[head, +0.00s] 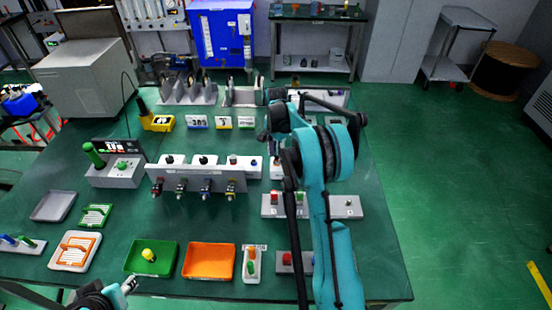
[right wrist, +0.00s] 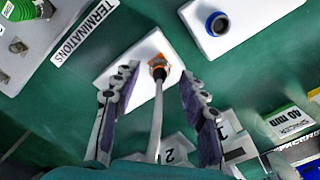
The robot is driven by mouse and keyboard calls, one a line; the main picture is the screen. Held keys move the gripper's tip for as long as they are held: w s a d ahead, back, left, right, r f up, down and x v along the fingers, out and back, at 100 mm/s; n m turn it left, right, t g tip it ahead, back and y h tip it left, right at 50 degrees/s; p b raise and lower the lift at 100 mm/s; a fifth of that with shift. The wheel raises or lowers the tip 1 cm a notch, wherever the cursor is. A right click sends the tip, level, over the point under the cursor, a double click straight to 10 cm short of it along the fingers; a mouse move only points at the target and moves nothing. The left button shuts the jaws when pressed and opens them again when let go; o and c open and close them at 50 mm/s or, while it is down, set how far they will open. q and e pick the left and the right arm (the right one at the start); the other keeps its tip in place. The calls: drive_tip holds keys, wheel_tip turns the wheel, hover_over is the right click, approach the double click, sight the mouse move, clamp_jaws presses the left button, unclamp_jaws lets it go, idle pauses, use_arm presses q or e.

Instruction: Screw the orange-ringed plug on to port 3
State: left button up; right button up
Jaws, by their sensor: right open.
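In the right wrist view the orange-ringed plug (right wrist: 158,66) stands on a white block (right wrist: 118,76). A thin grey stem runs from it back between my fingers. My right gripper (right wrist: 160,76) is open, one finger on each side of the plug with gaps. In the head view my right arm (head: 318,150) reaches over the table and hides the plug. The grey port panel (head: 200,183) stands mid-table with several ports along its front; their numbers are unreadable, so I cannot tell which is port 3. My left gripper (head: 128,285) is low at the left, jaws unclear.
A blue-ringed part (right wrist: 217,23) sits on another white block (right wrist: 262,16) close by. Green (head: 131,271) and orange (head: 188,273) trays are at the front. A green-handled box (head: 115,172) stands left of the panel.

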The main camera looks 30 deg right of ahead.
drive_tip(key=shift+f, duration=0.55)
clamp_jaws()
